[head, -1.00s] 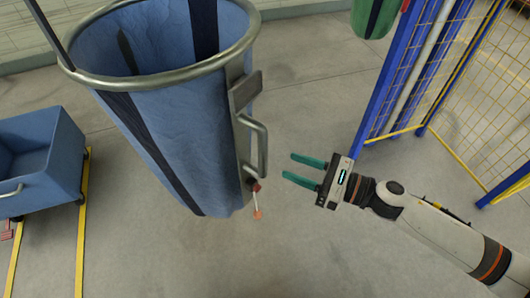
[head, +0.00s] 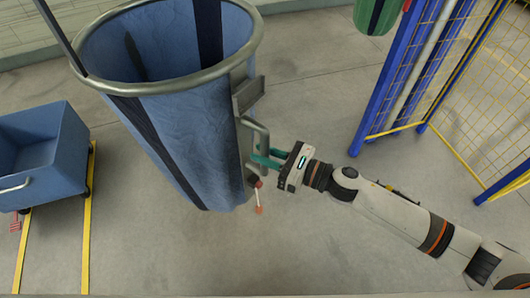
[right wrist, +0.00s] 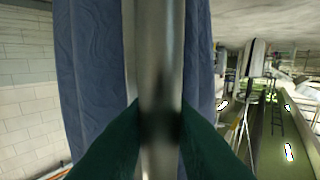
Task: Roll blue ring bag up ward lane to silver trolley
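The blue ring bag (head: 180,125) hangs from a grey metal ring at the left of the head view, with dark vertical straps. A grey bar handle (head: 262,135) stands on its right side. My right gripper (head: 262,158) has its green fingers on either side of this handle, low on the bar. In the right wrist view the bar (right wrist: 158,60) runs upright between the two fingers, which lie close against it, with blue cloth (right wrist: 90,80) behind. My left gripper is not in view. The silver trolley cannot be made out.
A blue cart (head: 45,160) stands at the left by yellow floor lines (head: 88,220). A blue-framed yellow mesh fence (head: 480,90) stands at the right, with a green hanging bag (head: 376,15) at the top. A red-tipped tag (head: 259,208) hangs below the handle. Grey floor between is clear.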

